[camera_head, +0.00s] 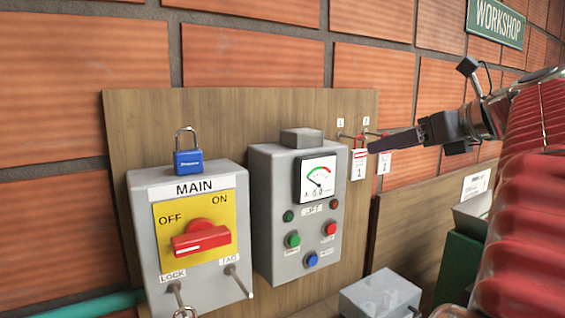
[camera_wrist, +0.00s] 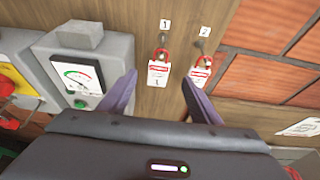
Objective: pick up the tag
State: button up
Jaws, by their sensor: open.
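Two white tags with red bands hang from hooks on the wooden board. The tag under label 1 (camera_head: 358,167) is the left one; it also shows in the wrist view (camera_wrist: 158,76). The tag under label 2 (camera_head: 384,164) hangs to its right and also shows in the wrist view (camera_wrist: 200,77). Red pieces sit at the tops of both. My gripper (camera_head: 372,149) is open, with its fingertips close to the tags in the head view. In the wrist view its two dark fingers (camera_wrist: 159,80) appear on either side of tag 1. I see no contact.
A grey meter box (camera_head: 265,215) with buttons stands left of the tags. Further left is the MAIN switch box (camera_head: 148,225), with a blue padlock (camera_head: 188,162) on top. A grey box (camera_head: 375,295) stands below.

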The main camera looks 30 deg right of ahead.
aim_at(360, 155)
jog(key=shift+x, duration=2.7)
jog(key=shift+f, duration=0.1)
jog(key=shift+f+x, duration=0.2)
jog(key=shift+x, duration=2.4)
jog(key=shift+s+a, duration=0.15)
jog(key=shift+c, duration=0.5)
jog(key=c, duration=1)
jog(key=shift+r, duration=0.15)
